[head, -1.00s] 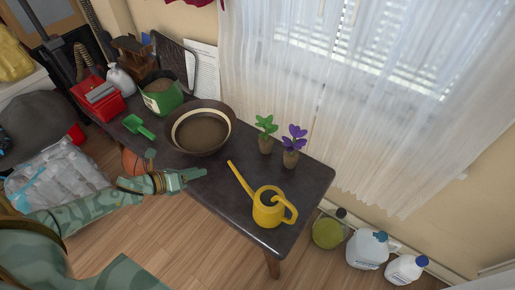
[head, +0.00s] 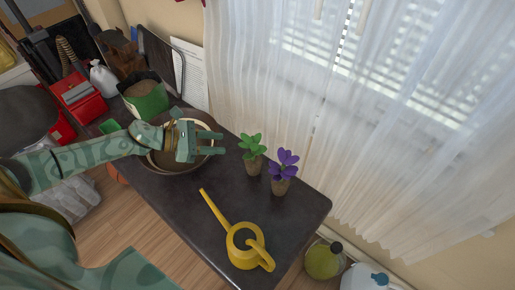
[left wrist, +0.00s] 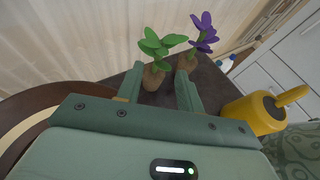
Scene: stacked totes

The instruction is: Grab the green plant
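The green plant (head: 252,147) stands upright in a small brown pot on the dark table, left of the purple plant (head: 283,165). My left gripper (head: 222,143) is above the large bowl (head: 168,165), with its fingers pointing right towards the green plant. The fingers are apart and nothing is held. In the left wrist view the green plant (left wrist: 157,45) shows ahead, its pot (left wrist: 154,78) seen between the open fingertips (left wrist: 159,72). The pot looks just beyond the tips; contact cannot be told. The purple plant (left wrist: 203,32) is beside it. My right gripper is not in view.
A yellow watering can (head: 243,244) stands near the table's front right. A green bag of soil (head: 146,97) and a red box (head: 82,100) are at the back left. White curtains (head: 320,100) hang behind the plants. The table (head: 195,225) left of the can is clear.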

